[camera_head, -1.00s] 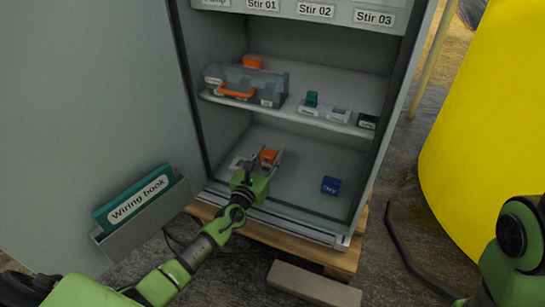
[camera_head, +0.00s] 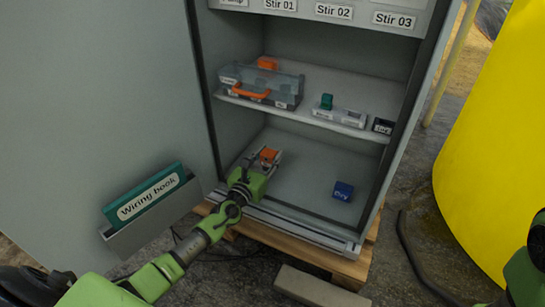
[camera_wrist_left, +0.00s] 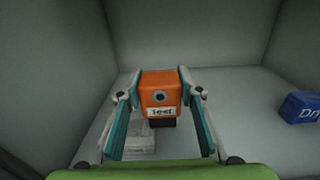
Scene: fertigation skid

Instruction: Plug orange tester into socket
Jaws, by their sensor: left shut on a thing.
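The orange tester (camera_head: 268,154), a small block with a label reading "Test", is in my left gripper (camera_head: 264,158) low in the open cabinet. In the left wrist view the tester (camera_wrist_left: 160,92) sits between the teal finger pads of the left gripper (camera_wrist_left: 160,95), with a dark part under it. A pale, low block (camera_wrist_left: 138,142) lies on the cabinet floor below and left of the tester. I cannot tell whether it is the socket, or whether the tester touches it. My right gripper is not in view; part of my right arm shows at the right edge.
A blue box (camera_head: 343,190) stands on the cabinet floor to the right. The shelf (camera_head: 300,112) above holds a grey case (camera_head: 285,88) with an orange handle and a white strip (camera_head: 340,116) with a teal piece. A wiring book (camera_head: 150,195) sits in the door pocket.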

